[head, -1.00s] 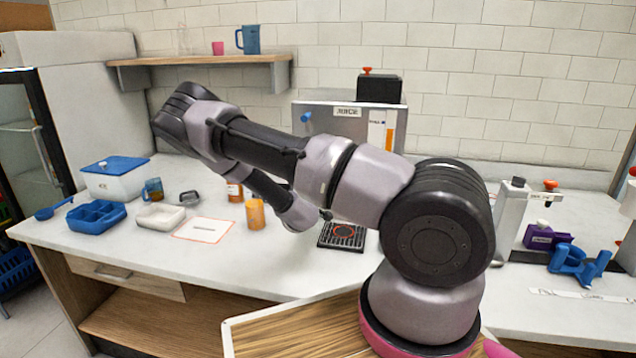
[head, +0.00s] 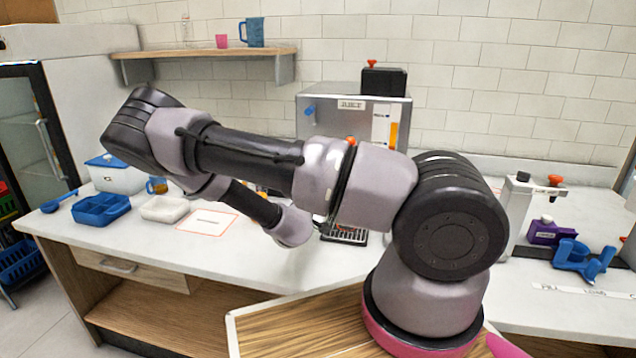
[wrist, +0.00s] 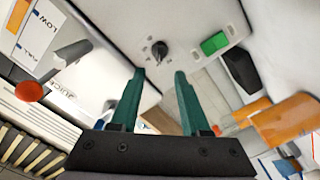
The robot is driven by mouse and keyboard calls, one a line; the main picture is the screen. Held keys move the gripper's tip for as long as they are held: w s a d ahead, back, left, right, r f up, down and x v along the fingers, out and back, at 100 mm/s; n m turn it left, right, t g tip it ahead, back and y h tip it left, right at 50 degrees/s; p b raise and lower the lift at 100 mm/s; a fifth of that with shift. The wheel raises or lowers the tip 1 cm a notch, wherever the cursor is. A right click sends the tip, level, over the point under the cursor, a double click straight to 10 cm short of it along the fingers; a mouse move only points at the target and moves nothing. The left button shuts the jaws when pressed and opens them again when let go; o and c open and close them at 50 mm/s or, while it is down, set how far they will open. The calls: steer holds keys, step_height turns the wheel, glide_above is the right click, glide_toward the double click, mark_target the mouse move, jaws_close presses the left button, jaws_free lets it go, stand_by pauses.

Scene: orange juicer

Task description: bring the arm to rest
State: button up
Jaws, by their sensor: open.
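My arm stretches across the head view, bent at the elbow on the left, with its forearm folding back toward the counter. My gripper is hidden behind the arm in the head view. In the wrist view my gripper (wrist: 157,100) shows two green fingers standing apart with nothing between them. Beyond the fingers is the front of the juicer (wrist: 160,52), with a dark knob and a green button. The grey juicer (head: 318,105) also stands at the back of the counter in the head view.
An orange cup (wrist: 285,118) shows close by on the right of the wrist view. A blue tray (head: 101,209), a white dish (head: 164,209) and an outlined mat (head: 207,222) lie on the counter's left. A wooden shelf (head: 205,54) hangs on the wall.

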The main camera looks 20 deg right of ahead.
steer(key=shift+s+a, duration=0.3)
steer(key=shift+s, duration=0.15)
steer(key=s+a+r+m+g+y, duration=0.2)
steer(key=a+r+m+g+y, duration=0.15)
steer(key=r, duration=0.45)
steer(key=s+a+r+m+g+y, duration=0.2)
steer(key=s+r+y, duration=0.15)
steer(key=r, duration=0.35)
steer(key=s+a+r+m+g+y, duration=0.25)
steer(key=r+y, duration=0.25)
steer(key=r, duration=0.3)
steer(key=s+d+r, duration=0.1)
steer(key=s+r, duration=0.5)
steer(key=s, duration=0.3)
steer(key=s+d+r+n, duration=0.1)
steer(key=s+d+r, duration=0.1)
steer(key=s+r, duration=0.5)
steer(key=s, duration=0.2)
steer(key=shift+s+d+n, duration=0.15)
steer(key=shift+s+n, duration=0.15)
steer(key=shift+s, duration=0.1)
